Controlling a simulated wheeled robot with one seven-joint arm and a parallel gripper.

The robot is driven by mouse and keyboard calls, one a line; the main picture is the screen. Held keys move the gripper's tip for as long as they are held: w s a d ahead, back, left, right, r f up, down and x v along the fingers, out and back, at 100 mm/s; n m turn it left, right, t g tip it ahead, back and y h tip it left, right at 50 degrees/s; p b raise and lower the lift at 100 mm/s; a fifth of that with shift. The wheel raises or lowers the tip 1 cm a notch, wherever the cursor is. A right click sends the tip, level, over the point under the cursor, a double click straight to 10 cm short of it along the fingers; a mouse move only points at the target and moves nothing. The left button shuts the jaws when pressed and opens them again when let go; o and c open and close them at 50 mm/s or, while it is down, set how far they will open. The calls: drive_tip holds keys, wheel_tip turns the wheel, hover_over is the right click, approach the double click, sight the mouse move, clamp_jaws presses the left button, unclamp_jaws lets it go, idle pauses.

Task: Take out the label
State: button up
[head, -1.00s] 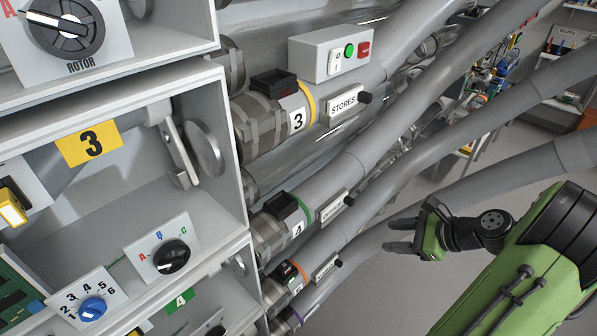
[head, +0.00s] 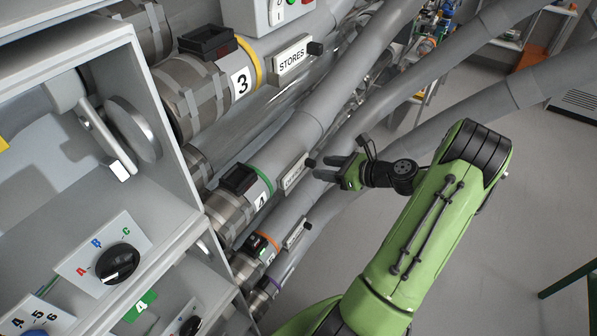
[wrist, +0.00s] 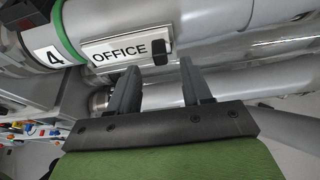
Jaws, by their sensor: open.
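The OFFICE label (wrist: 120,52) is a white plate with black letters in a holder on the green-ringed tube numbered 4. A dark knob (wrist: 160,52) sits at its right end. In the head view the same label (head: 292,176) is small and its text is hard to read. My gripper (head: 320,167) is open and empty, just right of the knob. In the wrist view the two fingers of my gripper (wrist: 160,68) point up toward the label, the knob lying between their lines, just beyond the tips. I see no contact.
Tube 3 above carries a STORES label (head: 291,60) with its own knob. An orange-ringed tube below has another label (head: 296,232). Grey pipes (head: 345,125) run close around my gripper. Open shelves with a rotary dial (head: 118,263) stand at left.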

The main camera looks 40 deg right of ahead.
sight(315, 166)
drive_tip(key=x, duration=0.3)
drive_tip(key=shift+w+f, duration=0.15)
drive_tip(key=shift+w, duration=0.1)
drive_tip(key=shift+s, duration=0.15)
drive_tip(key=shift+c, duration=0.3)
clamp_jaws()
